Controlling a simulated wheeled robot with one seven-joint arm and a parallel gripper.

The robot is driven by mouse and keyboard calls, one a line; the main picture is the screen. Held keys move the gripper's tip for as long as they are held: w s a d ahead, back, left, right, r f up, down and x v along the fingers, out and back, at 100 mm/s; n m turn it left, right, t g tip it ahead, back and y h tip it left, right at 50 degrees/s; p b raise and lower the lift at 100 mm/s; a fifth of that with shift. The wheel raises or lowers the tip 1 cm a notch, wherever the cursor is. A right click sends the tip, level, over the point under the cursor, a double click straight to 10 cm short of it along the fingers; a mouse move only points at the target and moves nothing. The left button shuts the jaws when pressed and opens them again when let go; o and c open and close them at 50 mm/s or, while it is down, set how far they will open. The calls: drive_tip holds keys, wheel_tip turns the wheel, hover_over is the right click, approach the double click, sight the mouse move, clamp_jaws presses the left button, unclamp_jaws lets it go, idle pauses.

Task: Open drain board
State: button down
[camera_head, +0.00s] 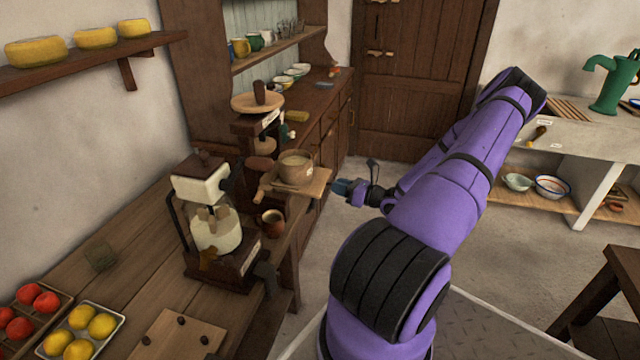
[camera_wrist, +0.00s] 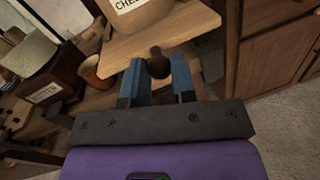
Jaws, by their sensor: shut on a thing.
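The drain board (camera_head: 318,184) is a light wooden board that sticks out from the counter's edge. It also shows at the top of the wrist view (camera_wrist: 185,27). A tan crock (camera_head: 296,168) stands on it; its label, partly cut off, starts with "CHE" in the wrist view (camera_wrist: 142,14). A dark round knob (camera_wrist: 159,67) is at the board's near edge. My gripper (camera_head: 343,188) has its blue fingers on both sides of this knob, shut on it, in the wrist view (camera_wrist: 160,79). The head view does not show the knob clearly.
A labelled machine with a cream-filled jar (camera_head: 217,230) and a brown mug (camera_head: 272,222) stand on the counter left of the board. A scale-like device (camera_head: 258,103) stands behind. Open floor (camera_head: 385,150) lies to the right, before the wooden door.

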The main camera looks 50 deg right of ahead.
drive_tip(key=shift+s+d, duration=0.2)
drive_tip(key=shift+s, duration=0.35)
drive_tip(key=shift+s+d, duration=0.2)
drive_tip(key=shift+s, duration=0.3)
drive_tip(key=c, duration=0.9)
unclamp_jaws()
drive_tip(key=shift+c, duration=0.2)
drive_tip(key=shift+s, duration=0.1)
drive_tip(key=s+d, duration=0.2)
drive_tip(key=s, duration=0.8)
drive_tip(key=shift+s, duration=0.2)
